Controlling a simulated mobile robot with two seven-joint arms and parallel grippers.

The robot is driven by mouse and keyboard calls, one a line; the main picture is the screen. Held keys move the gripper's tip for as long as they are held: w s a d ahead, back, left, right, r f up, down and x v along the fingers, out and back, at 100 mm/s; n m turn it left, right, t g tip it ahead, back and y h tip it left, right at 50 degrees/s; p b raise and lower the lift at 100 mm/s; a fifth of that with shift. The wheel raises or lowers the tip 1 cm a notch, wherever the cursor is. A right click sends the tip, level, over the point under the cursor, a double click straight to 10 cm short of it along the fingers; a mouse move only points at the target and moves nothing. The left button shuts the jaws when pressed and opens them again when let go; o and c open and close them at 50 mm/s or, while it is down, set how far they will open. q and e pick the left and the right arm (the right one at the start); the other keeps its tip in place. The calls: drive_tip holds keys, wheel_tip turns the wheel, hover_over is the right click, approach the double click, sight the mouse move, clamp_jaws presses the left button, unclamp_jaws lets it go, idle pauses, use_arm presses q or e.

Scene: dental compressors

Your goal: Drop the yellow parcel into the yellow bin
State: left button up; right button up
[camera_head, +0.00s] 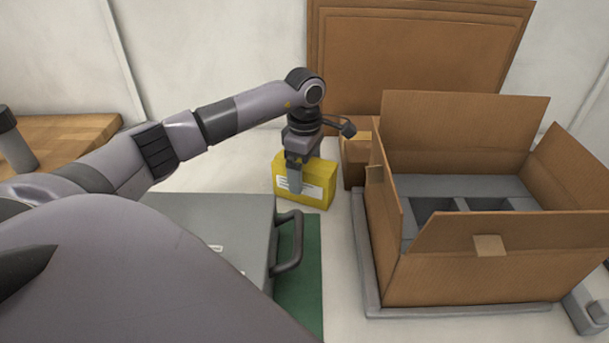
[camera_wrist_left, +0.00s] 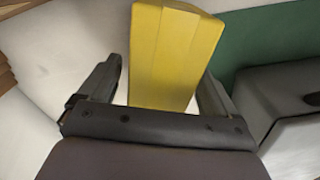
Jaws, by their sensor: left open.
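The yellow parcel (camera_head: 318,186) is a box with a white label, standing on the white table near the middle of the head view. My left gripper (camera_head: 295,184) points down at it, with a finger in front of its labelled side. In the left wrist view the parcel (camera_wrist_left: 172,55) lies between the two spread fingers of the left gripper (camera_wrist_left: 160,92). A gap shows on the left side; contact on the right cannot be told. No yellow bin is in view. My right gripper is not in view.
A large open cardboard box (camera_head: 480,265) with grey inserts stands right of the parcel on a grey base. A small cardboard box (camera_head: 356,160) is just behind the parcel. A grey case (camera_head: 225,225) with a handle lies on a green mat (camera_head: 311,270) in front.

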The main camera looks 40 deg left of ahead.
use_arm(q)
wheel_tip(320, 180, up, 10)
drive_tip(key=shift+f+n, duration=0.1)
drive_tip(key=shift+n, duration=1.1)
drive_tip(key=n, duration=0.4)
drive_tip(key=shift+f+n, duration=0.4)
drive_tip(key=n, duration=0.4)
drive_tip(key=shift+f+n, duration=0.35)
drive_tip(key=shift+n, duration=0.05)
drive_tip(key=n, duration=0.3)
drive_tip(key=shift+f, duration=0.25)
drive_tip(key=n, duration=0.5)
drive_tip(key=shift+f, duration=0.35)
drive_tip(key=n, duration=0.5)
drive_tip(key=shift+f, duration=0.35)
drive_tip(key=n, duration=0.3)
drive_tip(key=f+n, duration=0.1)
drive_tip(key=n, duration=0.6)
drive_tip(key=shift+a+f, duration=0.3)
drive_tip(key=shift+a, duration=0.05)
drive_tip(key=shift+f+n, duration=0.45)
drive_tip(key=shift+n, duration=0.05)
drive_tip(key=f, duration=0.6)
drive_tip(key=shift+d+f+p, duration=0.2)
drive_tip(key=shift+d+p, duration=0.1)
drive_tip(key=shift+r, duration=0.1)
drive_tip(key=c, duration=1.4)
wheel_tip(320, 180, up, 20)
drive_tip(key=p, duration=0.1)
